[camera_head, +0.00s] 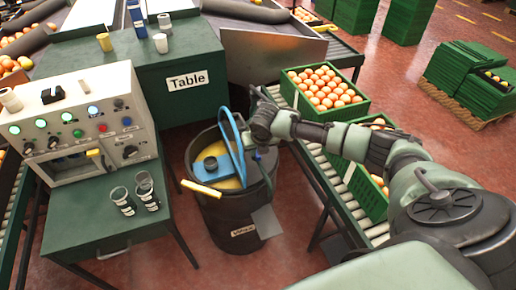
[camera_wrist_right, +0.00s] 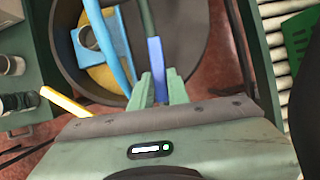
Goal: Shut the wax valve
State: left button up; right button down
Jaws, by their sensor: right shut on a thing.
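The dark wax barrel (camera_head: 228,215) stands in the middle of the head view, with a label on its front. A blue hose (camera_head: 232,150) arches over its open top, and yellowish contents and a blue fitting (camera_head: 213,168) show inside. My right gripper (camera_head: 257,152) is at the barrel's right rim. In the right wrist view, its two pale green fingers (camera_wrist_right: 162,90) are shut on a blue-gripped lever (camera_wrist_right: 156,62) with a dark green rod, which seems to be the valve handle. The barrel also shows in the wrist view (camera_wrist_right: 68,70). My left gripper is out of view.
A yellow handle (camera_head: 201,188) sticks out at the barrel's front left. A control box (camera_head: 80,125) and cups (camera_head: 145,185) stand on the green bench to the left. Orange crates (camera_head: 325,90) sit on the roller conveyor to the right. Red floor lies beneath.

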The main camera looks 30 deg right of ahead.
jog(key=m+p, duration=0.1)
jog(key=m+h+p, duration=0.1)
jog(key=shift+w+a+r+m, duration=0.2)
jog(key=shift+a+m, duration=0.1)
jog(key=shift+a, duration=0.1)
jog(key=shift+w+a+f+m+g+h+b, duration=0.15)
jog(key=shift+w+m+g+h+b, duration=0.55)
jog(key=shift+m, duration=1.7)
jog(key=shift+w+a+m+g+y+b, duration=0.1)
jog(key=shift+w+a+m+g+b, duration=0.2)
jog(key=shift+m+g, duration=1.45)
jog(key=shift+w+a+f+m+g+h+b, duration=0.1)
jog(key=shift+w+m+g+h+b, duration=0.3)
jog(key=shift+m, duration=2.65)
jog(key=shift+w, duration=0.1)
jog(key=shift+r, duration=0.1)
jog(key=c, duration=1.4)
grip_release()
jog(key=shift+d, duration=0.1)
jog(key=shift+o, duration=0.2)
